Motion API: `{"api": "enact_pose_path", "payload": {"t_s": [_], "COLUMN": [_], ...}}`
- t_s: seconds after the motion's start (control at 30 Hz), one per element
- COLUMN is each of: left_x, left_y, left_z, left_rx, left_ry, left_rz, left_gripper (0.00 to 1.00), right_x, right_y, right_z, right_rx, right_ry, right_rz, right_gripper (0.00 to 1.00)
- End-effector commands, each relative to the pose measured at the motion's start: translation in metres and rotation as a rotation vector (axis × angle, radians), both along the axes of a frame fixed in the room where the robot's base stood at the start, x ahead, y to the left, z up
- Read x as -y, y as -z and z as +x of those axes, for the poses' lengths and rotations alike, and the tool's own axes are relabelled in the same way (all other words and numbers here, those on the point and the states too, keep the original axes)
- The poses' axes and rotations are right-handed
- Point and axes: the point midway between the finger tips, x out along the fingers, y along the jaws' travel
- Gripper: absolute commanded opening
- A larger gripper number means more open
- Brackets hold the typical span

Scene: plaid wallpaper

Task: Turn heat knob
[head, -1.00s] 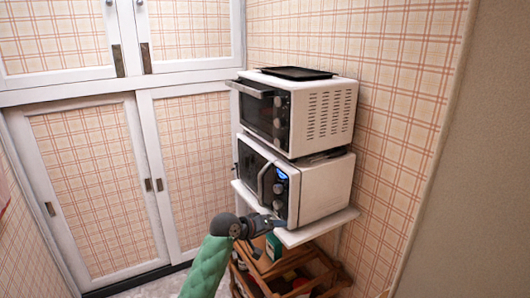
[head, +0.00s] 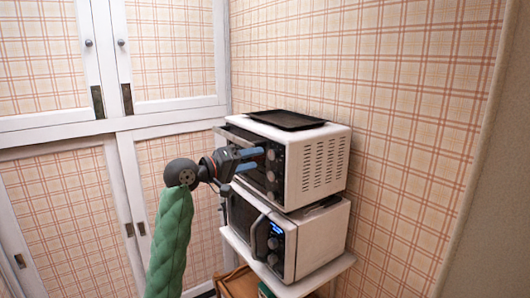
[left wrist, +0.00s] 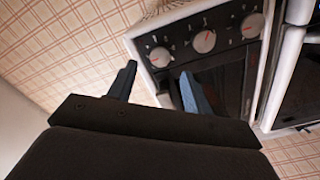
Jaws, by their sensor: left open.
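The upper toaster oven (head: 322,165) is white with a dark front and stands on top of a microwave. Its knobs (head: 270,175) run down the right side of its front in the head view. In the left wrist view three pale knobs with red marks show: an end knob (left wrist: 160,57), a middle knob (left wrist: 204,41) and another end knob (left wrist: 252,26). I cannot read which is the heat knob. My left gripper (head: 254,160) is open and empty in front of the oven, its blue fingers pointing at the knob panel; whether they touch is unclear. My right gripper is out of view.
A white microwave (head: 318,240) with a handle and lit display sits below the oven on a white shelf (head: 305,283). A dark tray (head: 286,120) lies on the oven. White-framed cupboards (head: 125,122) stand behind at left. A plaid wall (head: 400,120) is at right.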

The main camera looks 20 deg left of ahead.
Motion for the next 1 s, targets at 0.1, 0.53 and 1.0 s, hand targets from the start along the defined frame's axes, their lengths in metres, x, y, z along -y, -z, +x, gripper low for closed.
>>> {"api": "enact_pose_path", "payload": {"t_s": [0.1,0.53,1.0], "left_x": [0.012,0.032,0.032], "left_y": [-0.005,0.0,0.0], "left_z": [0.015,0.041,0.042], "left_rx": [-0.002,0.0,0.0], "left_ry": [0.002,0.0,-0.001], "left_rz": [-0.004,0.0,0.001], "left_gripper": [0.5,0.5,0.07], "right_x": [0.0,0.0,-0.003], "right_y": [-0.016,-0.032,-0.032], "right_z": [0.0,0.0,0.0], "right_rx": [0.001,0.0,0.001], "right_ry": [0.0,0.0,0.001], "right_rz": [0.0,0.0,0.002], "right_gripper": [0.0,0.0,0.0]}}
